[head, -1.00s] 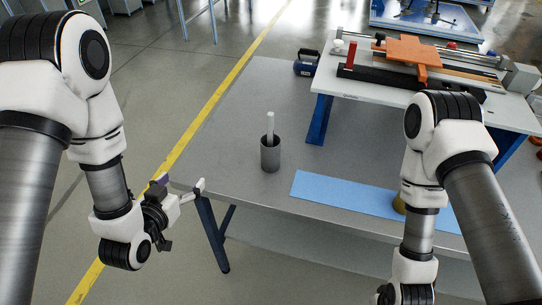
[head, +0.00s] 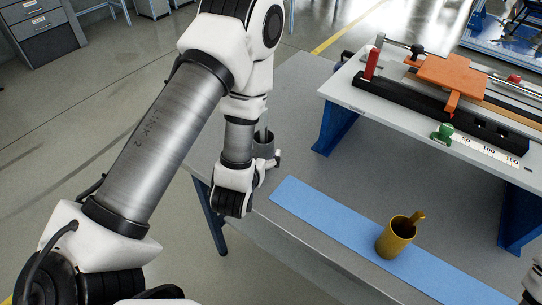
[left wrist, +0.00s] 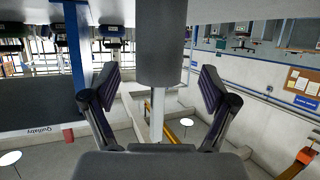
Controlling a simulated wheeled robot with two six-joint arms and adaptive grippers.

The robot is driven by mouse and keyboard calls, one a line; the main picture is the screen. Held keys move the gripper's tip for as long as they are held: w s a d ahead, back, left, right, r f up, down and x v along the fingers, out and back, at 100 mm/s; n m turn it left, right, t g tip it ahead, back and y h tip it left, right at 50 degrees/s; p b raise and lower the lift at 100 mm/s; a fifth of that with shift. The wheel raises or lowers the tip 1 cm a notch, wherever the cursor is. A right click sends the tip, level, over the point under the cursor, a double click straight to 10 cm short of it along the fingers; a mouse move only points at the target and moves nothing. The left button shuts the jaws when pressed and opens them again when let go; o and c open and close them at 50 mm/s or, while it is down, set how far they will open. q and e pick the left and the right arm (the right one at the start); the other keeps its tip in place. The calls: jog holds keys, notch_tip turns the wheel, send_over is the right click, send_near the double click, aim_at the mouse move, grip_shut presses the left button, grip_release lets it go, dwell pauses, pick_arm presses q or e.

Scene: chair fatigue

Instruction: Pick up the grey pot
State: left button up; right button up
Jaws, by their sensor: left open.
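The grey pot (head: 264,145) stands upright on the grey table with a pale rod (head: 264,118) in it, partly hidden behind my left arm in the head view. My left gripper (head: 274,163) is at the near side of the pot, its fingers mostly hidden by the wrist. In the left wrist view, which is upside down, the pot (left wrist: 160,45) and its rod (left wrist: 158,112) show in the gap between the spread fingers of my left gripper (left wrist: 160,90). No grip on the pot shows.
A yellow-brown cup (head: 395,240) with something sticking out stands on a blue mat (head: 315,210). A raised bench (head: 345,92) with an orange plate (head: 452,80) and a green piece (head: 443,133) stands at the right. The grey table (head: 300,165) is bare around the pot.

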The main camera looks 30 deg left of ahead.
pick_arm(q)
jog(key=p+x, duration=0.1)
jog(key=x, duration=0.1)
jog(key=p+x, duration=0.1)
jog(key=x, duration=0.1)
jog(key=shift+w+d+r, duration=0.1)
jog(key=shift+w, duration=0.6)
jog(key=shift+s+a+f, duration=0.15)
jog(key=shift+a+f, duration=0.05)
jog(key=shift+a, duration=0.1)
jog(key=shift+d, duration=0.1)
jog(key=c, duration=1.3)
jog(key=shift+r, duration=0.1)
